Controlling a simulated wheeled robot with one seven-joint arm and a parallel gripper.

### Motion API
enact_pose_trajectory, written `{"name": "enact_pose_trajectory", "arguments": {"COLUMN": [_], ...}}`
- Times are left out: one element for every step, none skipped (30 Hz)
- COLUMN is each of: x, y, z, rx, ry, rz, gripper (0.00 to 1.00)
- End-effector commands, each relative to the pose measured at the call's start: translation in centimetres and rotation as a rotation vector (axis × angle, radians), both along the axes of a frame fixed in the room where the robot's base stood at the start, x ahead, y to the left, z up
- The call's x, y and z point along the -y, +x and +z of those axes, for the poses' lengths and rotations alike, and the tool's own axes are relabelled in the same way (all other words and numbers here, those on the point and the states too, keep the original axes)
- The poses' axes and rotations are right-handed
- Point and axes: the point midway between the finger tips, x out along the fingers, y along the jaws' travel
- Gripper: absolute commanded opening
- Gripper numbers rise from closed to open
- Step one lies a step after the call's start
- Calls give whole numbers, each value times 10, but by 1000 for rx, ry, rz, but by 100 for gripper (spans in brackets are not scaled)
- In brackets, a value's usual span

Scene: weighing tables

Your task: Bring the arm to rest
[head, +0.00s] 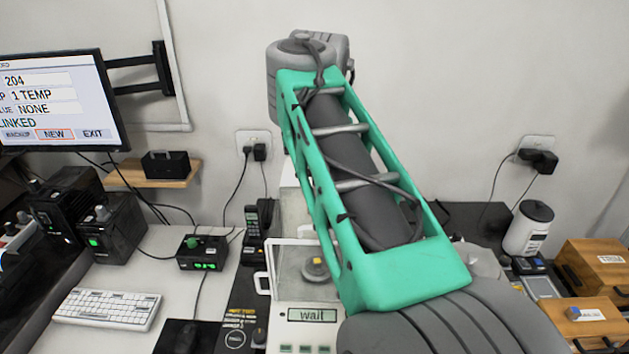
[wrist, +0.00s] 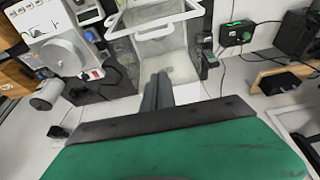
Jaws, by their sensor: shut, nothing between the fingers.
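My gripper (wrist: 158,92) shows in the wrist view as two dark grey fingers pressed together, with nothing between them. Beyond the fingertips in that view is the balance's glass chamber (wrist: 158,17); I cannot tell how far off it is. In the head view my arm, grey with a green cage, rises from the lower right to the upper middle. It hides part of the bench, and my gripper cannot be made out there.
The balance (head: 283,340) reads "wait", with a round metal piece (head: 315,269) seen in its chamber. Left are a keyboard (head: 107,308), a black box with green lights (head: 203,252) and a monitor (head: 60,100). Wooden boxes (head: 592,272) stand right.

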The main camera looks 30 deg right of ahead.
Motion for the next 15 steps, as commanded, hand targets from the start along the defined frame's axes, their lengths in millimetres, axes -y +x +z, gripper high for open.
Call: {"name": "enact_pose_trajectory", "arguments": {"x": [-1,-1,-2,-2,-4,-9,-15,-23,-36,-49,-62,-81,-96,-110,-129], "y": [-1,-1,-1,-1,-2,-3,-3,-5,-7,-10,-13,-19,-24,-30,-39], "z": [5,5,5,5,2,-5,-12,-22,-39,-53,-69,-91,-108,-125,-146], "rx": [0,0,0,0,-2,-7,-14,-21,-30,-36,-39,-42,-42,-41,-40], "ry": [0,0,0,0,-2,-8,-15,-24,-36,-44,-52,-56,-56,-54,-45], "rz": [1,2,2,2,11,33,59,93,149,198,250,322,375,426,488], "gripper": [0,0,0,0,0,0,0,0,0,0,0,0,0,0,0]}}
